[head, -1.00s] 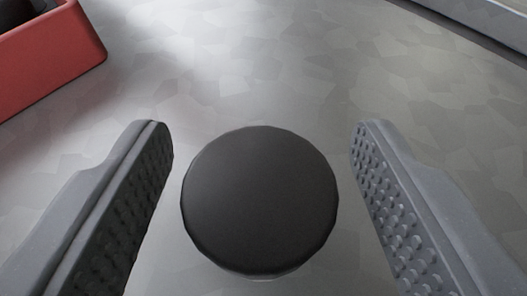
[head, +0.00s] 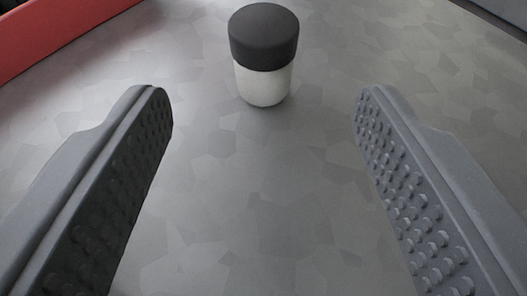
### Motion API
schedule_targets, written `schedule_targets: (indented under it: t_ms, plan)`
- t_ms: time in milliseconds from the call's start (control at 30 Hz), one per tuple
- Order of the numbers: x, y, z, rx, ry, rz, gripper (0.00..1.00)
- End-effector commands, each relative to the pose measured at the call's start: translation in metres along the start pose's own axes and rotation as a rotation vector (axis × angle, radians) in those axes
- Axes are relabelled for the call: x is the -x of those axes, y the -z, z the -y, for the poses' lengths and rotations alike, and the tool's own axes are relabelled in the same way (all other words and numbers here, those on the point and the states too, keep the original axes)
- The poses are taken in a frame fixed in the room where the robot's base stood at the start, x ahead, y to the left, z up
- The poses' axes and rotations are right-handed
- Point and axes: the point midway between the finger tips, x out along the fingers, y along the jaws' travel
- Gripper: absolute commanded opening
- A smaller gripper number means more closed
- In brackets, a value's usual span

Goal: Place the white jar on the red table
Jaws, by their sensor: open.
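The white jar (head: 263,86) with a black lid stands upright on a grey patterned surface (head: 240,190), at the top middle of the head view. My gripper (head: 263,98) is open, with its two grey studded fingers wide apart at the left and right. The jar appears beyond the fingertips, roughly centred between them, and neither finger touches it. No red table can be made out for certain.
A red edge or wall (head: 60,32) runs along the top left corner. A dark edge (head: 495,18) crosses the top right corner. The grey surface around the jar and between the fingers is clear.

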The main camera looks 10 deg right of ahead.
Motion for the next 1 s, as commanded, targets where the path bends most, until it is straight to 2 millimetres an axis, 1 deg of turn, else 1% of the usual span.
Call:
schedule_targets:
  t_ms: [33,200,467,567,667,767,800,867,900,967,1000]
  plan:
    - [0.006,0.002,0.000,0.000,0.001,-0.001,0.57]
    - [0.015,0.001,0.000,-0.001,0.000,-0.002,0.57]
    - [0.017,0.002,0.000,-0.002,0.000,-0.003,0.57]
    - [0.018,0.012,0.002,-0.009,0.013,-0.013,0.57]
    - [0.027,0.045,0.011,-0.029,0.061,-0.035,0.57]
    - [0.050,0.102,0.022,-0.051,0.137,-0.071,0.57]
    - [0.064,0.128,0.026,-0.054,0.170,-0.086,0.57]
    - [0.088,0.165,0.030,-0.052,0.215,-0.104,0.57]
    - [0.106,0.189,0.031,-0.046,0.239,-0.117,0.57]
    - [0.134,0.220,0.029,-0.034,0.266,-0.129,0.57]
    - [0.155,0.241,0.027,-0.022,0.278,-0.139,0.57]
